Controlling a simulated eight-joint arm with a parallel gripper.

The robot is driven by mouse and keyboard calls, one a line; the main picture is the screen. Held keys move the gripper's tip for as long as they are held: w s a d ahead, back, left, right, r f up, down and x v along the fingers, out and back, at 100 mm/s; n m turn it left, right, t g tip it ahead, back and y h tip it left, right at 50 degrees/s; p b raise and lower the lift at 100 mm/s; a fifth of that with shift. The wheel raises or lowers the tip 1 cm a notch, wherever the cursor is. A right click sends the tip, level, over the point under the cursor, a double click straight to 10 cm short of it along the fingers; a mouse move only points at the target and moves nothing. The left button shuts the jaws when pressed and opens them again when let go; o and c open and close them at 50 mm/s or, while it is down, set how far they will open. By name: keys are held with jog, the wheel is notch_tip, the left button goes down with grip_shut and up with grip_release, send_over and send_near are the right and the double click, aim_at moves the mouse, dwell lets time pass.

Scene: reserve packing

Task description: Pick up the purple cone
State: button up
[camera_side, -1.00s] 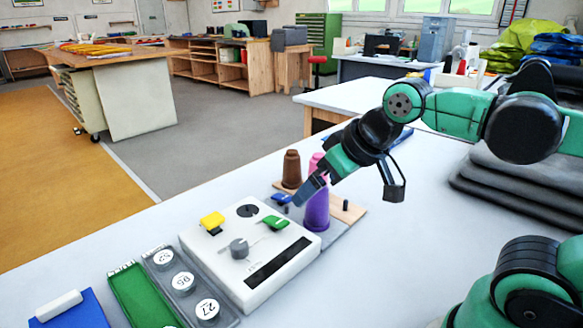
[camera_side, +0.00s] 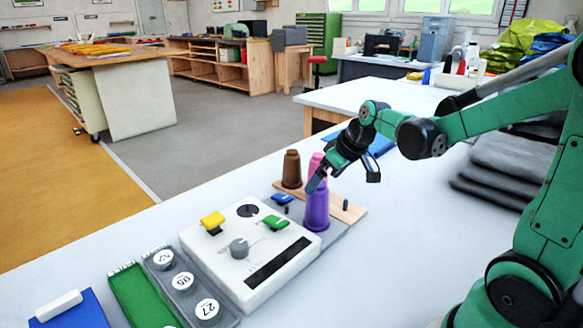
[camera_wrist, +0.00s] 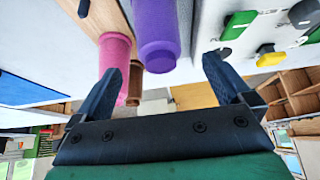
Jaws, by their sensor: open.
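The purple cone (camera_side: 317,212) stands upright in the side view, on or beside the wooden strip behind the white device. One finger of my gripper (camera_side: 341,182) overlaps its upper part there, and the other finger is to its right. In the wrist view, which looks upside down, the purple cone (camera_wrist: 155,35) appears at the top centre. My open gripper (camera_wrist: 161,76) has its two fingers spread with nothing between their tips; the cone's near end lies just ahead, in line with the gap. I cannot tell any contact.
A pink cone (camera_side: 316,162) stands just behind the purple one, and a brown cone (camera_side: 291,170) is to its left. The white device (camera_side: 252,290) with yellow and green levers lies in front. The grey folded stack (camera_side: 500,180) is at right.

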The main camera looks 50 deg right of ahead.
aim_at(315, 193)
jog(key=shift+x, duration=2.95)
jog(key=shift+s, duration=0.1)
jog(key=shift+c, duration=0.2)
jog(key=c, duration=1.4)
